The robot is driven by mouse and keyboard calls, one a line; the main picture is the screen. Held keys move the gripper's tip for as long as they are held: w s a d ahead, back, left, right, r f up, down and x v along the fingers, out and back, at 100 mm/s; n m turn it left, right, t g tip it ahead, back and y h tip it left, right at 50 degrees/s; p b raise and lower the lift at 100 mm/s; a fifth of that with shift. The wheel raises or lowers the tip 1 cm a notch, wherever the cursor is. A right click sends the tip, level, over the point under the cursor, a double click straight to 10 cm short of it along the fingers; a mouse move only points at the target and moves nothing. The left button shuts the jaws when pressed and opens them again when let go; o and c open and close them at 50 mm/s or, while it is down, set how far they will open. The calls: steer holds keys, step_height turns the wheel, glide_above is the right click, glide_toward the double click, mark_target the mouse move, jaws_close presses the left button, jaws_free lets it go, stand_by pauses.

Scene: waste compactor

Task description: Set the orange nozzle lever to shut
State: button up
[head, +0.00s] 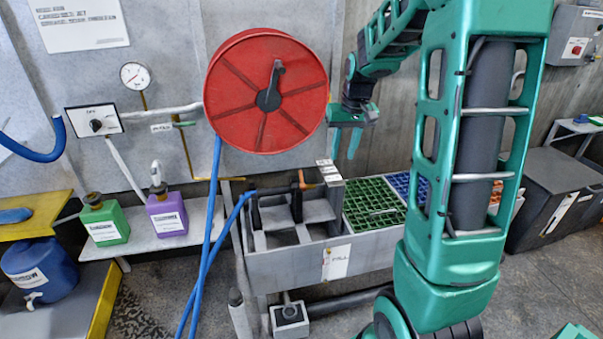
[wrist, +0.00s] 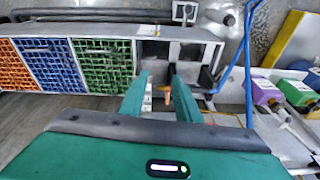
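The orange nozzle lever (head: 306,185) is small in the head view, beside a black upright holder (head: 296,200) at the grey trough's back edge. In the wrist view an orange piece (wrist: 167,89) shows between my fingers but farther off; its exact setting cannot be read. My gripper (head: 345,145) hangs above and to the right of the lever in the head view, fingers pointing down. In the wrist view my gripper (wrist: 160,85) has its two green fingers apart with nothing held between them.
A red hose reel (head: 290,110) hangs on the wall left of my gripper. Blue hoses (head: 212,240) run down from it. Green (head: 375,212) and blue crates (head: 405,185) sit in the grey trough (head: 300,262). Green (head: 103,222) and purple bottles (head: 167,217) stand on the left shelf.

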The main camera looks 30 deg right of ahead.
steer(key=w+d+f+n+t, duration=0.15)
steer(key=w+f, duration=0.25)
steer(key=w, duration=0.4)
steer(key=w+d+f, duration=0.2)
steer(key=w+f, duration=0.1)
steer(key=w, duration=0.4)
steer(key=y, duration=0.1)
glide_toward(301, 172)
steer(key=shift+n+t, duration=0.45)
steer(key=x, duration=0.8)
steer(key=shift+s+f, duration=0.15)
steer(key=shift+f, duration=0.35)
steer(key=shift+c, duration=0.2)
